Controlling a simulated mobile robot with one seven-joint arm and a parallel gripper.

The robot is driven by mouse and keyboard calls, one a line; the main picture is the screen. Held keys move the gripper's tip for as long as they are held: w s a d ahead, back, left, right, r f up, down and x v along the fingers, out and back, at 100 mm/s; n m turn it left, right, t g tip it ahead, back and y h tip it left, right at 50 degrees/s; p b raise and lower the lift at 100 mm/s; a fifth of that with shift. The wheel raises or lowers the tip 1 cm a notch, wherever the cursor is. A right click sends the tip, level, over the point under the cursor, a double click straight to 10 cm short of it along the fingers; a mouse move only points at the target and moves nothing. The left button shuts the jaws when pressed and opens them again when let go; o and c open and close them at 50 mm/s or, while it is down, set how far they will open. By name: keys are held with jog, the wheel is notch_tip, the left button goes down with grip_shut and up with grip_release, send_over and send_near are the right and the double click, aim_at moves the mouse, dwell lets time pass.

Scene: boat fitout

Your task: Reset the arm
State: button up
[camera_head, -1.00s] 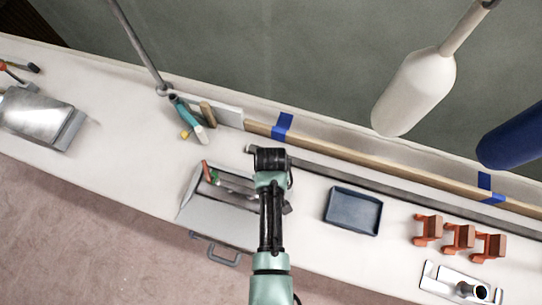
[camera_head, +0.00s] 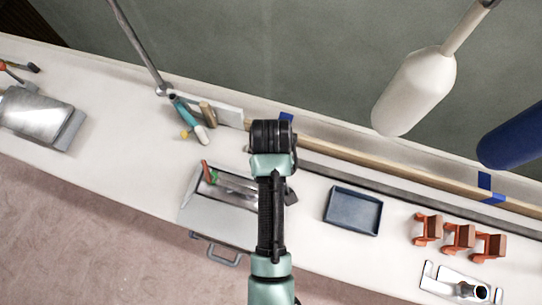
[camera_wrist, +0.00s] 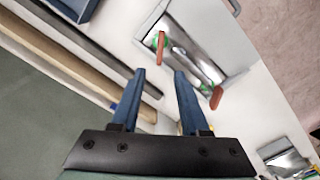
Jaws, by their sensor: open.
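My gripper (camera_wrist: 158,88) shows in the wrist view with its two blue fingers apart and nothing between them. The fingers are hidden in the head view.
A blue-grey tray (camera_head: 353,211) and several orange clamps (camera_head: 459,238) lie to the right. A teal-handled tool (camera_head: 188,118) lies near a metal post (camera_head: 140,45). A white fender (camera_head: 415,90) and a blue fender (camera_head: 512,138) hang at upper right.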

dwell(0.3)
jog(key=w+r+m+t, duration=0.1)
jog(key=w+r+t, duration=0.7)
jog(key=w+r, duration=0.75)
jog(key=w+r+t, duration=0.2)
jog(key=r+t, duration=0.1)
jog(key=r, duration=0.7)
jog(key=w+r+t, duration=0.3)
jog(key=r, duration=0.6)
jog(key=s+r+m+t, duration=0.1)
jog(key=s+r+t, duration=0.15)
jog(key=r, duration=0.75)
jog(key=s+r+m+t, duration=0.15)
jog(key=r+t, duration=0.25)
jog(key=r, duration=0.5)
jog(key=s+r+t+b, duration=0.1)
jog(key=s+r+t, duration=0.6)
jog(key=s+r, duration=0.5)
notch_tip(320, 180, up, 3)
jog(key=shift+s+r, duration=0.1)
jog(key=shift+s, duration=0.05)
